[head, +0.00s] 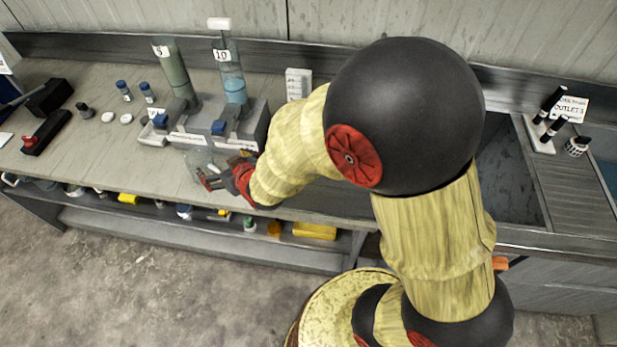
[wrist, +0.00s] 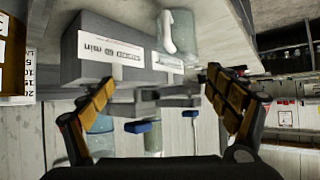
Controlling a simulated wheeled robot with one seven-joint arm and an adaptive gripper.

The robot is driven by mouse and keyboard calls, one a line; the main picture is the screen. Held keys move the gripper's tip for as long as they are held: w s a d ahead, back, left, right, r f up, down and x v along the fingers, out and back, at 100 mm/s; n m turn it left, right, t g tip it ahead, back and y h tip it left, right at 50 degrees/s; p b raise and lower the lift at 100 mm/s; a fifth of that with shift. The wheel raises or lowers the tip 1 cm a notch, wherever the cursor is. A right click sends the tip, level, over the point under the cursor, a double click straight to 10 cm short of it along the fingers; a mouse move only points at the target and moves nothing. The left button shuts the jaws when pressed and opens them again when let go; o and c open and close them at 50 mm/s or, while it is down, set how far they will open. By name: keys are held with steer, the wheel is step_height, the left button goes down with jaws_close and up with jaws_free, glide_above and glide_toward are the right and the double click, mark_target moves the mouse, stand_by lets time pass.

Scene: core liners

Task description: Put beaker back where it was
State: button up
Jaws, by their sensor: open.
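A clear glass beaker (head: 197,162) stands on the bench in front of the grey two-column stand (head: 225,126), near the bench's front edge. It also shows in the wrist view (wrist: 183,38), where the picture is turned over, at the top beside the grey block of the stand (wrist: 125,60). My gripper (head: 222,172) is close to the beaker in the head view, on its right and front side. In the wrist view my gripper (wrist: 160,84) has its two fingers wide apart with nothing between them. The beaker is beyond the fingertips; whether a finger touches it I cannot tell.
A green column (head: 175,72) marked 5 and a blue column (head: 232,78) marked 10 rise from the stand. Small blue-capped bottles (head: 124,91) and white discs (head: 107,117) lie to the left. A sink (head: 508,170) is right. A shelf with items runs below.

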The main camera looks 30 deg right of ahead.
steer(key=s+d+r+m+g+h, duration=0.1)
steer(key=s+d+r+g, duration=0.2)
steer(key=s+d+r, duration=0.65)
steer(key=s+d+r+g, duration=0.1)
steer(key=s+r, duration=0.1)
steer(key=s, duration=0.4)
steer(key=s+d+r+g+h, duration=0.1)
steer(key=s+r, duration=0.2)
steer(key=s, duration=0.2)
steer(key=s+d+r+m, duration=0.1)
steer(key=s+r, duration=0.2)
steer(key=s, duration=0.3)
steer(key=shift+s+d+g, duration=0.25)
steer(key=shift+s+g, duration=0.1)
steer(key=shift+g, duration=0.05)
steer(key=shift+f+b, duration=1.05)
steer(key=shift+b, duration=0.05)
